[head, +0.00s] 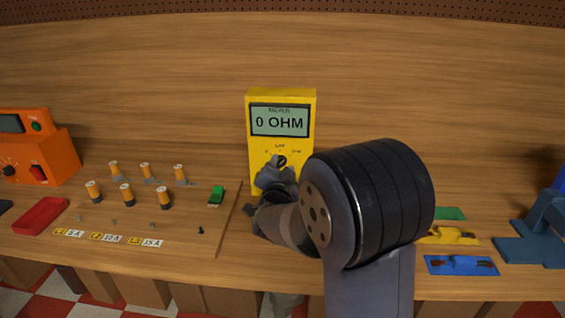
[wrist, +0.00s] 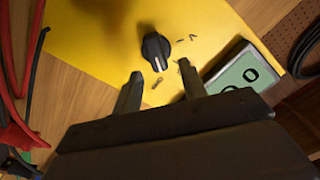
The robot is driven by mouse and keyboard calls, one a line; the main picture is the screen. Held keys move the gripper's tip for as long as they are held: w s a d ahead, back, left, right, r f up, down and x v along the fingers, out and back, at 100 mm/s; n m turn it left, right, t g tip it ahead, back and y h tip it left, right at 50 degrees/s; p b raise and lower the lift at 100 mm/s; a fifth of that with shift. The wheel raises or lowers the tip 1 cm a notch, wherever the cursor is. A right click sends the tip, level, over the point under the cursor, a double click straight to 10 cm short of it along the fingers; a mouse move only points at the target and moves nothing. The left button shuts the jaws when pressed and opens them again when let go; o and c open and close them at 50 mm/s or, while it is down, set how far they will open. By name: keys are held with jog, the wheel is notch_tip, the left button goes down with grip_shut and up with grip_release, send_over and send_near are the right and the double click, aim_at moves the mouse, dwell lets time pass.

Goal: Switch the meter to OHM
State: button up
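The yellow meter (head: 309,130) stands upright at the back of the bench. Its display (head: 280,121) reads "0 OHM". Small dial labels, one of them OHM at the right, show below the display. In the wrist view the black dial knob (wrist: 155,47) with a white pointer mark sits on the yellow face (wrist: 205,20). My gripper (wrist: 159,69) is open there, its two fingers apart and empty, with the knob just beyond the fingertips. Whether they touch it I cannot tell.
Left of the meter lies a board (head: 180,230) with several orange-and-black cylinders and a green switch (head: 216,196). An orange device (head: 50,150) and a red tray (head: 40,215) are further left. Yellow, green and blue (head: 460,266) pieces lie at the right. Red and black cables (wrist: 15,60) run beside the meter.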

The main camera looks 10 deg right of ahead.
jog(key=shift+x, duration=0.85)
jog(key=shift+c, duration=0.2)
grip_shut()
